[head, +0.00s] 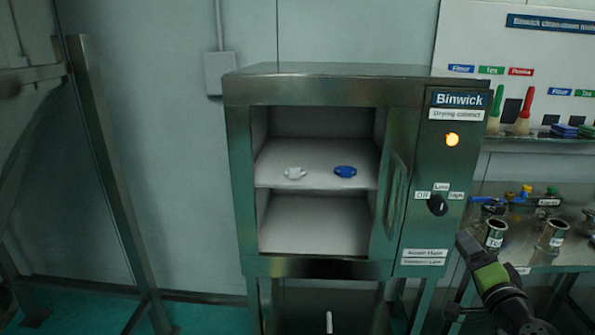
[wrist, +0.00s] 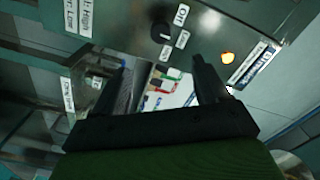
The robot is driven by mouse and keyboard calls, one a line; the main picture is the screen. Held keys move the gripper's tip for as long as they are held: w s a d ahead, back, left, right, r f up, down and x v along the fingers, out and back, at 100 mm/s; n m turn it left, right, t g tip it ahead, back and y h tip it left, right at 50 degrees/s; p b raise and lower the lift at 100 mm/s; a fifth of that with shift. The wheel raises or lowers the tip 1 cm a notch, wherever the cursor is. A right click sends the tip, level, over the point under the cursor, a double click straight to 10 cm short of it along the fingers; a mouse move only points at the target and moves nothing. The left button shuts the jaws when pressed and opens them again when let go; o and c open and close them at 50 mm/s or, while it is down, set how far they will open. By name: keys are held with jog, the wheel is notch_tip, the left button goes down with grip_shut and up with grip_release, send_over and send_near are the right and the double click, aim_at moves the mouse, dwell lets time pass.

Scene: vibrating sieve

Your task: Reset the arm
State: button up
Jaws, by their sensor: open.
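My gripper (head: 466,243) is at the lower right in the head view, in front of the lower right of the drying cabinet (head: 300,84). It points up and to the left, close to the control panel's lower labels. In the wrist view my gripper (wrist: 157,68) shows two dark fingers spread apart with nothing between them. The cabinet's dark knob (wrist: 163,33) and lit amber lamp (wrist: 227,57) lie beyond the fingertips there. I cannot tell how far the fingers are from the panel.
The cabinet's front is open, showing a white clamp-like piece (head: 295,173) and a blue one (head: 345,171) on the upper shelf. A vertical handle (head: 397,190) stands beside the opening. Floor at left has a metal frame (head: 108,170).

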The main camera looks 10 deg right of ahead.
jog(key=w+a+r+n+g+y+p, duration=0.1)
jog(key=w+a+n+g+y+p, duration=0.2)
jog(key=a, duration=0.5)
jog(key=w+a+r+n+y, duration=0.1)
jog(key=a+n+y, duration=0.3)
jog(key=a, duration=0.5)
jog(key=s+a+r+n+g+p, duration=0.1)
jog(key=s+a+n+g+p, duration=0.4)
jog(key=a, duration=0.6)
jog(key=s+a+r+n+g+h+p, duration=0.1)
jog(key=s+g, duration=0.1)
jog(key=s, duration=0.6)
jog(key=s+a+r+n+g+h+p, duration=0.1)
jog(key=s+r+n, duration=0.1)
jog(key=s, duration=0.7)
jog(key=shift+s+a+r+g, duration=0.2)
jog(key=shift+s+a+g, duration=0.05)
jog(key=shift+a+g, duration=0.15)
